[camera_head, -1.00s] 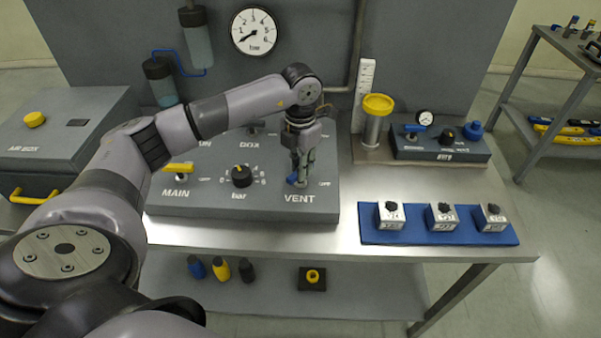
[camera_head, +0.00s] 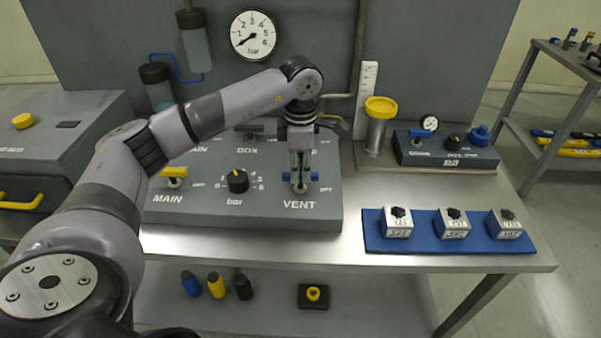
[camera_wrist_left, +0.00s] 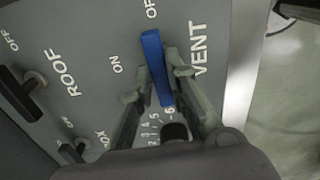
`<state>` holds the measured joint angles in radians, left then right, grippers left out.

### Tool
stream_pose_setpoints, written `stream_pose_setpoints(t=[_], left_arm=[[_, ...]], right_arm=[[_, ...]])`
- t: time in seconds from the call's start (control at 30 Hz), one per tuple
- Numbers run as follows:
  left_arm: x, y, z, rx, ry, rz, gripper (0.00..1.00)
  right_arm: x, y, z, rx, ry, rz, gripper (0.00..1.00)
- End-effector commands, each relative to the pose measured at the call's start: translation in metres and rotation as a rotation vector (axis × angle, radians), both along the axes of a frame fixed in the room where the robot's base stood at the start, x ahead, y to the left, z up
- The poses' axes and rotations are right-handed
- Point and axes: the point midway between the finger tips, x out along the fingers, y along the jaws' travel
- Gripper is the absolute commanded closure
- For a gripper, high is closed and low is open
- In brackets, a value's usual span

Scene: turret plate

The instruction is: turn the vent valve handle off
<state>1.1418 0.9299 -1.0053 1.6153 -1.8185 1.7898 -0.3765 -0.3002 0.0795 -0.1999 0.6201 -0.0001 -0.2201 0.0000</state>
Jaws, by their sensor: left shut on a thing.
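The vent valve handle is a blue bar (camera_head: 314,176) on the grey panel above the VENT label. In the head view it lies left to right, one end toward the OFF mark at its right. My left gripper (camera_head: 300,178) points down over the handle and is shut on its middle. In the left wrist view the blue handle (camera_wrist_left: 152,52) runs between the two fingers (camera_wrist_left: 160,78), with its far end near the partly cut-off OFF print. The fingers hide the pivot in the head view. My right gripper is not in view.
The yellow MAIN handle (camera_head: 175,171) and black bar knob (camera_head: 238,181) sit left of the vent valve. A blue mat (camera_head: 440,244) with several labelled blocks lies right of the panel. Bare metal table separates panel and mat.

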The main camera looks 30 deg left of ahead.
Motion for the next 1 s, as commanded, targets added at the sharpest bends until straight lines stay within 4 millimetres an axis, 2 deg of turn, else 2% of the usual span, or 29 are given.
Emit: stream_pose_setpoints(t=[0.3,0.7,0.73,1.0], left_arm=[[0.0008,0.0002,0.0011,-0.001,-0.004,-0.07,1.0],[0.0008,0.0002,0.0016,-0.001,-0.004,-0.076,1.0],[0.0008,0.0002,0.0016,-0.001,-0.004,-0.075,0.84],[0.0004,0.0001,0.0008,0.0,-0.001,-0.074,0.66]], right_arm=[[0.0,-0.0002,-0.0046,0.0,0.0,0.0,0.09],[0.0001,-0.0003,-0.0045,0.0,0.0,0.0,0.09],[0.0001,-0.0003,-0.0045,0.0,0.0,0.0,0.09],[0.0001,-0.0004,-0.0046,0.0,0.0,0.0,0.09]])
